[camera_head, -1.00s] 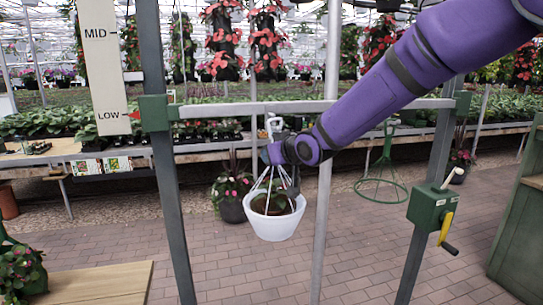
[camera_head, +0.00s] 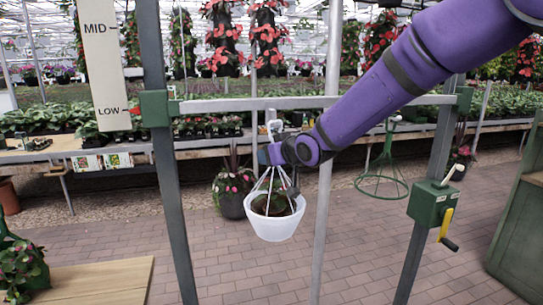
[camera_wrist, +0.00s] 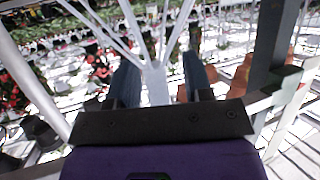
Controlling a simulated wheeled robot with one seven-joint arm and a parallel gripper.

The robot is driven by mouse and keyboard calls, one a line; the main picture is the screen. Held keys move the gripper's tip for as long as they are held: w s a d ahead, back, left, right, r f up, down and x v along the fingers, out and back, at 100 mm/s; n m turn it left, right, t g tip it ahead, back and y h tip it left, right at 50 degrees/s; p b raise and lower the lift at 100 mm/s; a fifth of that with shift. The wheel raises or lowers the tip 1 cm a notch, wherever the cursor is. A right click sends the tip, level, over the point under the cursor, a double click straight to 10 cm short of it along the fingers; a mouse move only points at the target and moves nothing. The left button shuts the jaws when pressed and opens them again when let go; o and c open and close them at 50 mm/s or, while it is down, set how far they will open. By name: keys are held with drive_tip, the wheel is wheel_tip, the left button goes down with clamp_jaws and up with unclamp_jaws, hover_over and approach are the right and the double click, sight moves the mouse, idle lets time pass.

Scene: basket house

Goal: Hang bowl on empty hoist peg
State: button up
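The white bowl (camera_head: 276,224) holds a plant and hangs level on white straps, clear of the floor. Its white hanger top (camera_head: 272,128) stands just below the hoist's grey crossbar (camera_head: 225,105). Whether it rests on a peg is too small to tell. My gripper (camera_head: 270,154) is at the top of the straps, under the crossbar. In the wrist view, its two fingers (camera_wrist: 161,84) stand apart on either side of the white hanger stem (camera_wrist: 156,82), with a gap showing to the right of the stem.
The hoist has grey posts, a LOW/MID sign (camera_head: 103,60) at left and a green crank box (camera_head: 432,203) at right. A thin grey pole (camera_head: 322,215) stands right of the bowl. A wooden table (camera_head: 105,280) is at lower left. The brick floor below is open.

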drive_tip(key=s+d+r+m+g+h, duration=0.15)
drive_tip(key=s+d+r+h, duration=0.25)
drive_tip(key=s+d, duration=0.7)
drive_tip(key=s+d+r+m+t+h, duration=0.1)
drive_tip(key=s+d+r+m+h, duration=0.25)
drive_tip(key=s+d, duration=0.75)
drive_tip(key=s+d+f+m+g, duration=0.1)
drive_tip(key=s+d, duration=0.3)
drive_tip(key=s, duration=0.4)
drive_tip(key=s+d+f+m+g, duration=0.1)
drive_tip(key=s+d+g, duration=0.3)
drive_tip(key=s, duration=0.5)
drive_tip(key=shift+s+d+f, duration=0.15)
drive_tip(key=shift+d+f, duration=0.3)
drive_tip(key=shift+d, duration=0.1)
drive_tip(key=shift+h, duration=0.25)
